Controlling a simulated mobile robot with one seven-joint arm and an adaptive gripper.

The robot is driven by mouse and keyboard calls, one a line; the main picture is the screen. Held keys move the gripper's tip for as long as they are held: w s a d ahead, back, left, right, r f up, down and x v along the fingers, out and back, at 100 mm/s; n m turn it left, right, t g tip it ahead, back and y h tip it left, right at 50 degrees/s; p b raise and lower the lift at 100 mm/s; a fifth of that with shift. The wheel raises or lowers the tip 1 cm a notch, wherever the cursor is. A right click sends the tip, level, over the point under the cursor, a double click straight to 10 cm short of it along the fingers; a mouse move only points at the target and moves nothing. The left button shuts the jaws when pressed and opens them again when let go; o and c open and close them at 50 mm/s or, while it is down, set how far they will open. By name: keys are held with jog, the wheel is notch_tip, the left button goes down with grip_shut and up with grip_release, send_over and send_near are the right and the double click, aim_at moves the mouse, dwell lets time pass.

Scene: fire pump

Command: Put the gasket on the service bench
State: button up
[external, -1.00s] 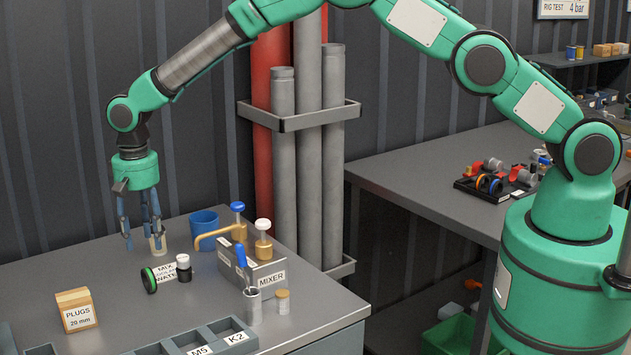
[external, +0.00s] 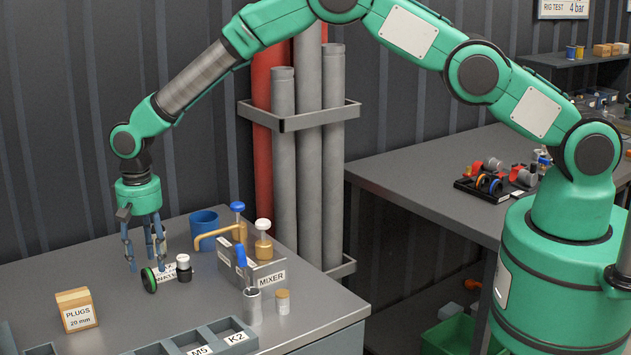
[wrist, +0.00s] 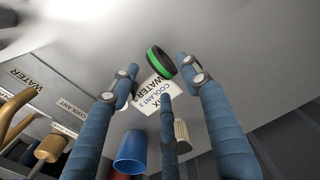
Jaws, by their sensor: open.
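A black ring with a green band (external: 149,280), which looks like the gasket, stands on edge on the near grey bench (external: 120,320). It also shows in the wrist view (wrist: 161,63), beyond my fingertips. My gripper (external: 148,262) points down, its blue fingers spread and empty, close above and around the ring's place. In the wrist view my gripper (wrist: 160,88) has one finger on each side of the ring and a third below it. I cannot tell whether any finger touches it. Another grey bench (external: 420,180) stands at the right; no label shows which is the service bench.
A blue cup (external: 204,228), the mixer block (external: 262,272) and a plugs block (external: 76,310) are nearby. The right bench's front left is clear.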

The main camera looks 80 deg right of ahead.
aim_at(149, 268)
jog(key=shift+f, duration=2)
jog(key=shift+s, duration=0.1)
jog(key=shift+c, duration=0.2)
jog(key=c, duration=1.1)
jog(key=shift+r, duration=0.15)
notch_tip(149, 268, up, 10)
jog(key=shift+f, duration=0.1)
